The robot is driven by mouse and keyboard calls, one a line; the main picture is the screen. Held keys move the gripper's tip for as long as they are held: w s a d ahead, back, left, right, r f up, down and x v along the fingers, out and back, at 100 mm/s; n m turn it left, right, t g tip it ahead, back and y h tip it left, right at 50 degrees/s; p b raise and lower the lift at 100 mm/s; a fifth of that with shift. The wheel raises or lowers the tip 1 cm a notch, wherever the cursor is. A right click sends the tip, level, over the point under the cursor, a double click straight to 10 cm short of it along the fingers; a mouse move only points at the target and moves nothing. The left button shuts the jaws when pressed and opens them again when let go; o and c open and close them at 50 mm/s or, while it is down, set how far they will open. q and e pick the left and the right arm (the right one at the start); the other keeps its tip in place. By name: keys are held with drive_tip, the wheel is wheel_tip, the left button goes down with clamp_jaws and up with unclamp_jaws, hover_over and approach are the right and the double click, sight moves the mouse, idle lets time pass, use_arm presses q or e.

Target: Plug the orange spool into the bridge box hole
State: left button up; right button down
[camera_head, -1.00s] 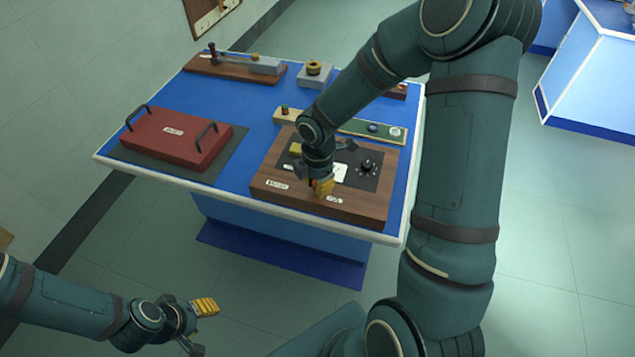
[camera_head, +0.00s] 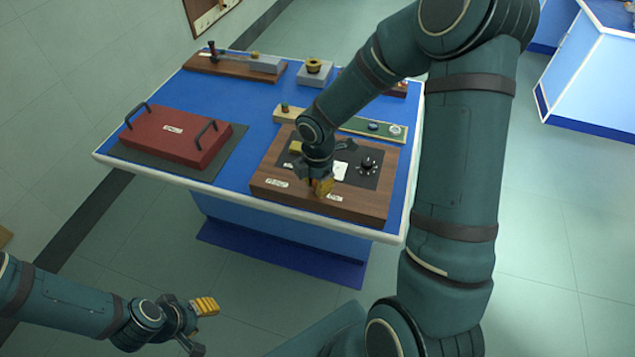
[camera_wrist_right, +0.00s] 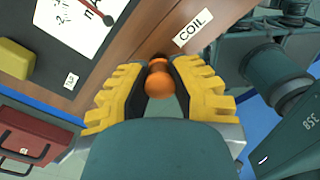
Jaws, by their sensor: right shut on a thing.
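The orange spool (camera_wrist_right: 159,80) shows in the right wrist view between the yellow-padded fingers of my right gripper (camera_wrist_right: 160,88). The gripper is shut on it. The spool is close to the wooden side of the bridge box (camera_wrist_right: 128,50), beside the "COIL" label; the hole is hidden, and I cannot tell whether the spool is in it. In the head view my right gripper (camera_head: 320,187) is at the front of the bridge box (camera_head: 360,207), and the spool is hidden. My left gripper (camera_head: 199,325) is open and empty, low at the left, away from the table.
A red case (camera_head: 178,140) with black handles lies on a dark mat left of the box. A long strip with small parts (camera_head: 345,125) lies behind the box. A grey block (camera_head: 314,75) and a wooden board (camera_head: 215,66) are at the back of the blue table.

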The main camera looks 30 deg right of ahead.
drive_tip(key=shift+f+b, duration=0.6)
drive_tip(key=shift+f, duration=0.35)
idle(0.5)
drive_tip(key=c, duration=0.9)
unclamp_jaws()
drive_tip(key=shift+o, duration=0.2)
drive_tip(key=o, duration=0.7)
drive_tip(key=shift+c, duration=0.2)
drive_tip(key=shift+r, duration=0.15)
wheel_tip(320, 180, up, 12)
drive_tip(key=shift+d+f, duration=0.1)
